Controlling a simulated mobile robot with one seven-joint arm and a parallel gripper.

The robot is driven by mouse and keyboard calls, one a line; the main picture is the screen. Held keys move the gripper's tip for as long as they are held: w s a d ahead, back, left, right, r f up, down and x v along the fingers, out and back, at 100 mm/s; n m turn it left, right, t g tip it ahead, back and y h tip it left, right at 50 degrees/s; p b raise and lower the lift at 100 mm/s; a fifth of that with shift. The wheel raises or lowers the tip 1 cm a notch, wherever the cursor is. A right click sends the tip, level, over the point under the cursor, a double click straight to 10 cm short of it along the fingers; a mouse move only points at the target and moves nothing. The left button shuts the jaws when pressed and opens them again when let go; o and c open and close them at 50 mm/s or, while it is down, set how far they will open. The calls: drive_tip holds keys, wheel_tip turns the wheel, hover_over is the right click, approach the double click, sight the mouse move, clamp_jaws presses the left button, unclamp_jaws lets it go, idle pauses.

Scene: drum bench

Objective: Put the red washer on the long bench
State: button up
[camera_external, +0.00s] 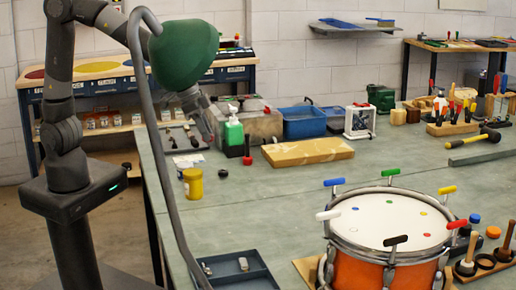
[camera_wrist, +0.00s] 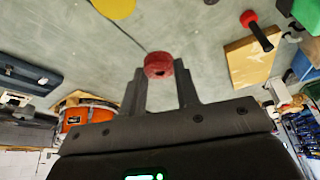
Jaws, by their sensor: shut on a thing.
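In the external view my gripper (camera_external: 210,128) hangs above the back left of the long bench (camera_external: 275,205), partly behind the green lamp, and the washer cannot be made out there. The bare grey-green bench top (camera_wrist: 190,35) lies behind the washer in the wrist view. The washer appears clear of the bench, but its exact height is hard to tell.
A yellow jar (camera_external: 193,184), a green bottle (camera_external: 234,132), a red-and-black tool (camera_external: 247,150) and a wooden board (camera_external: 307,152) stand near. The drum (camera_external: 385,240) and dark tray (camera_external: 238,270) are in front. The bench middle is clear. A lamp's stem (camera_external: 155,140) rises at its left edge.

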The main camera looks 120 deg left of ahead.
drive_tip(key=s+a+n+g+y, duration=0.1)
drive_tip(key=s+a+n, duration=0.4)
drive_tip(key=s+a, duration=0.55)
hover_over(220, 157)
drive_tip(key=s, duration=0.1)
drive_tip(key=shift+m, duration=0.3)
drive_tip(key=f, duration=1.2)
drive_tip(key=shift+d+f, duration=0.1)
drive_tip(key=shift+d, duration=0.15)
drive_tip(key=shift+f, duration=1.95)
drive_tip(key=shift+f, duration=0.1)
drive_tip(key=o, duration=0.9)
drive_tip(key=shift+o, duration=0.2)
drive_tip(key=v, duration=1.2)
drive_tip(key=shift+d, duration=0.2)
